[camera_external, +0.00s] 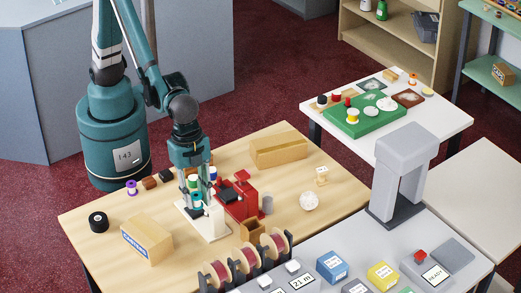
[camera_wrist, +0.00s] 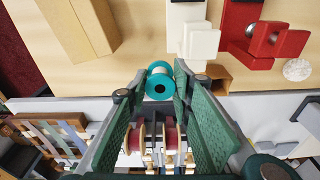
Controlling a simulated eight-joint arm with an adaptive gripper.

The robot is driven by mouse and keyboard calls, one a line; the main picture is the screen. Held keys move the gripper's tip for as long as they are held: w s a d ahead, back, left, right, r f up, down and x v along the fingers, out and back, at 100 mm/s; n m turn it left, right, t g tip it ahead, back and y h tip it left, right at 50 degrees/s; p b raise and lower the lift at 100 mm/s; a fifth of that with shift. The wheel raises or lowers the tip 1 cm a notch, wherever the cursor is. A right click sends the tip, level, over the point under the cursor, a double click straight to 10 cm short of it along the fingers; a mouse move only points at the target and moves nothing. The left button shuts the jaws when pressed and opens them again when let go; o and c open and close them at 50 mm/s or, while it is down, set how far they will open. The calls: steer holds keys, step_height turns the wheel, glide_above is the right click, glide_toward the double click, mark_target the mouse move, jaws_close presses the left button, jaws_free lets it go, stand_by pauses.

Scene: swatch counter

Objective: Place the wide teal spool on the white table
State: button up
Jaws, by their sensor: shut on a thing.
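The wide teal spool shows in the wrist view (camera_wrist: 159,82) between my fingertips, with its round teal flange facing the camera. My gripper (camera_wrist: 158,86) is shut on it. In the external view my gripper (camera_external: 196,195) points down over the wooden table, and the teal spool (camera_external: 196,200) shows low at its fingers, partly covered. It is beside a white stand (camera_external: 214,222); I cannot tell whether they touch. The white table (camera_external: 445,115) stands at the back right, well away from my gripper.
On the white table, a green board (camera_external: 345,122) carries several spools and discs. A grey arch-shaped device (camera_external: 398,165) stands between the tables. Near my gripper are a red device (camera_external: 240,195), a cardboard box (camera_external: 147,240) and a wooden block (camera_external: 280,151).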

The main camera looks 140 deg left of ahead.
steer(key=s+d+m+b, duration=0.1)
steer(key=s+d, duration=0.1)
steer(key=s, duration=1.2)
glide_above(168, 216)
steer(key=shift+s+f, duration=0.2)
steer(key=shift+f, duration=2.75)
steer(key=shift+f, duration=0.15)
steer(key=shift+f+b, duration=0.75)
steer(key=shift+f, duration=2.05)
steer(key=shift+f, duration=0.1)
steer(key=shift+f+b, duration=0.5)
steer(key=shift+f, duration=1.5)
steer(key=shift+f, duration=0.15)
